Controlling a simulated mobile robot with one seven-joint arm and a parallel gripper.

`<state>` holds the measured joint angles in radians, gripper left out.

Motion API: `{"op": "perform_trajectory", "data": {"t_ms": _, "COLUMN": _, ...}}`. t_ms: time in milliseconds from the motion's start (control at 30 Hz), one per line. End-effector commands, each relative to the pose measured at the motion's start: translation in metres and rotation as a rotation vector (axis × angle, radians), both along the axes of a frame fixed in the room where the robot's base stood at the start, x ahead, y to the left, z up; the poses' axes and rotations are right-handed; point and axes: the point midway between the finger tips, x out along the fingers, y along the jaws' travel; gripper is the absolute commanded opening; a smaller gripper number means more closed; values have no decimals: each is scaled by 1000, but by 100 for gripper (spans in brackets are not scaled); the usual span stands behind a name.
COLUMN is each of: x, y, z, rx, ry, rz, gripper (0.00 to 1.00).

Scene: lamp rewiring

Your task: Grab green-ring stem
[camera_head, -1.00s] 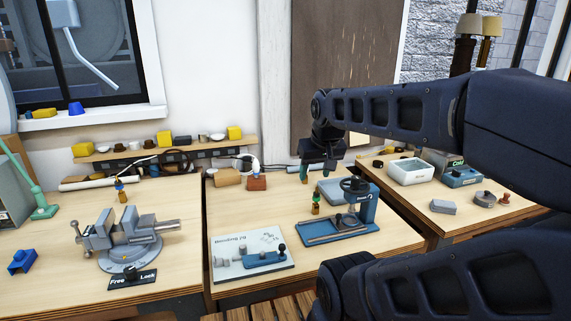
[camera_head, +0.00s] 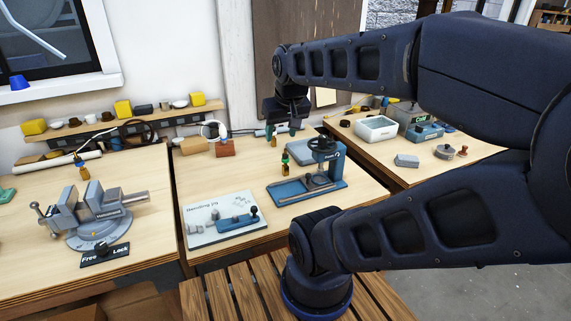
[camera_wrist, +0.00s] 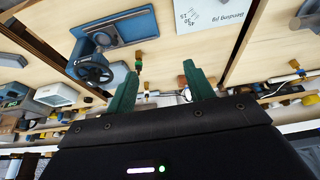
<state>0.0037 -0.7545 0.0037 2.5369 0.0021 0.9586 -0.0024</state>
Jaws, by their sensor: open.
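The green-ring stem (camera_head: 285,165) is a small upright piece with an amber base and a green band. It stands on the middle bench, left of the blue press. In the wrist view the likely same stem (camera_wrist: 139,61) shows close beside the left finger's tip, inside the gap. My gripper (camera_head: 282,131) has green fingers, spread apart with nothing between them that I can see held. In the head view it hangs above and behind the stem. The wrist view shows both fingers of my gripper (camera_wrist: 160,72); whether one touches the stem cannot be told.
The blue press (camera_head: 308,185) stands just right of the stem. A bending jig board (camera_head: 205,238) lies in front. A red-brown block (camera_head: 225,148) sits behind left. A blue-ringed stem (camera_head: 83,171) stands by the grey vise (camera_head: 95,220). A white tray (camera_head: 376,128) is on the right bench.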

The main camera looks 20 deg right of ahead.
Motion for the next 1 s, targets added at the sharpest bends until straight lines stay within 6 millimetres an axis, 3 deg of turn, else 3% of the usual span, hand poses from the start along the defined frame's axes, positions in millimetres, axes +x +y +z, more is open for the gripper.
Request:
{"op": "perform_trajectory", "data": {"t_ms": 700, "x": 1, "y": 0, "z": 0, "rx": 0, "ry": 2, "rz": -6, "gripper": 53}}
{"op": "perform_trajectory", "data": {"t_ms": 867, "x": 16, "y": -7, "z": -4, "rx": 6, "ry": 21, "rz": -79, "gripper": 53}}
{"op": "perform_trajectory", "data": {"t_ms": 1000, "x": 41, "y": -17, "z": -12, "rx": 15, "ry": 49, "rz": -212, "gripper": 53}}
